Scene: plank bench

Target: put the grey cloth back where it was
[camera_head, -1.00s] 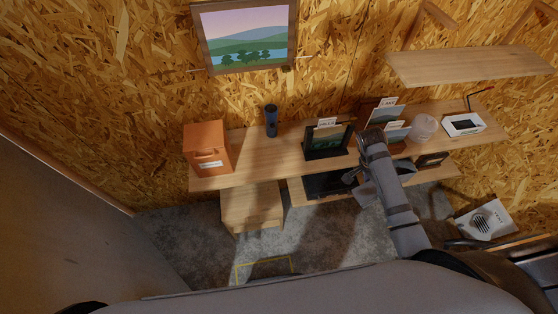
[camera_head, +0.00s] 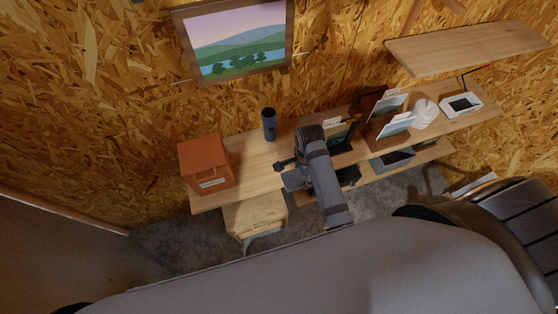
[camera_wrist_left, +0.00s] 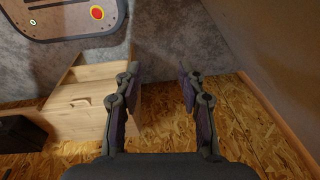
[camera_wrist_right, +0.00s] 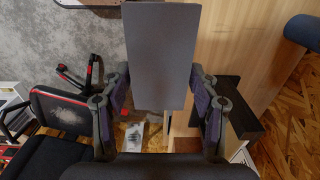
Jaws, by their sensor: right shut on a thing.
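The grey cloth (camera_wrist_right: 160,55) shows in the right wrist view as a flat, smooth grey rectangle. My right gripper (camera_wrist_right: 160,88) is shut on it, with a finger along each long side. In the head view my right gripper (camera_head: 288,172) is over the front edge of the wooden bench (camera_head: 258,155), left of the dark picture stand. A grey patch of the cloth (camera_head: 294,181) shows beside it there; my arm hides the rest. My left gripper (camera_wrist_left: 158,88) is open and empty in the left wrist view, and out of the head view.
On the bench stand an orange-brown box (camera_head: 206,164), a dark blue tumbler (camera_head: 269,124), a dark picture stand (camera_head: 342,136), a card holder (camera_head: 387,122), white containers (camera_head: 425,113) and a white device (camera_head: 461,105). A drawer unit (camera_head: 256,216) is below. Bare bench top lies between box and tumbler.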

